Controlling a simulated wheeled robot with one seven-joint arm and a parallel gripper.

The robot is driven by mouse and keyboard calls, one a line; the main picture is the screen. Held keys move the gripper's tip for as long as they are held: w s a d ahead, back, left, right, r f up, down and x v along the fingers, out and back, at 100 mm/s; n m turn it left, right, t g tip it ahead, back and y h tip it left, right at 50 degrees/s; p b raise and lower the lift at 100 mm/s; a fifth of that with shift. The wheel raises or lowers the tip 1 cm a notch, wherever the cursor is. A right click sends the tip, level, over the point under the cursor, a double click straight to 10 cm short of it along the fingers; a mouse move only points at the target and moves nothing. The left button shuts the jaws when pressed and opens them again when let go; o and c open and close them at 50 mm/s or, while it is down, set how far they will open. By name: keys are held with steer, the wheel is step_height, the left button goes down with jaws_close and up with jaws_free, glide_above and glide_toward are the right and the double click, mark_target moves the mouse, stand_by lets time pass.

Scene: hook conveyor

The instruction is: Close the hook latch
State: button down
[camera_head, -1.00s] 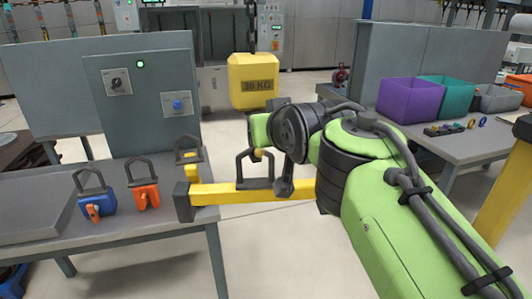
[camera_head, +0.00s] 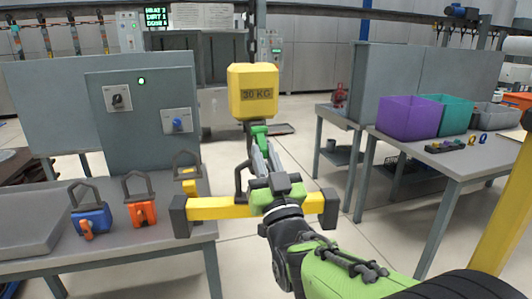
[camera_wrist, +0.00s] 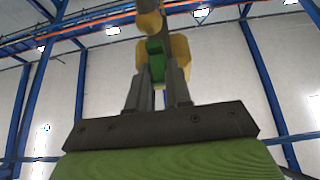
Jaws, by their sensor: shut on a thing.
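A yellow hook block (camera_head: 253,92) marked 30 KG hangs above a yellow bar (camera_head: 220,207) with dark ends. A dark handle (camera_head: 240,181) rises from the bar, partly hidden by my gripper. My gripper (camera_head: 262,147) points up below the block, its two grey fingers shut on a green part, apparently the latch (camera_head: 259,130). In the wrist view the green part (camera_wrist: 156,57) sits between the fingertips. A round yellow end (camera_wrist: 150,22) and yellow sides show around it. How far the latch is closed cannot be told.
A right table (camera_head: 463,163) holds purple (camera_head: 408,118) and teal (camera_head: 447,114) bins. Open floor lies between the tables.

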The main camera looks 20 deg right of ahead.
steer(key=shift+w+f+t, duration=0.15)
steer(key=shift+w+t, duration=0.15)
steer(key=shift+t, duration=0.5)
steer(key=shift+w+t, duration=0.1)
steer(key=shift+t, duration=0.2)
steer(key=c, duration=1.1)
jaws_free()
steer(key=shift+c, duration=0.2)
steer(key=shift+o, duration=0.5)
steer(key=shift+w+f, duration=0.1)
steer(key=shift+f, duration=0.05)
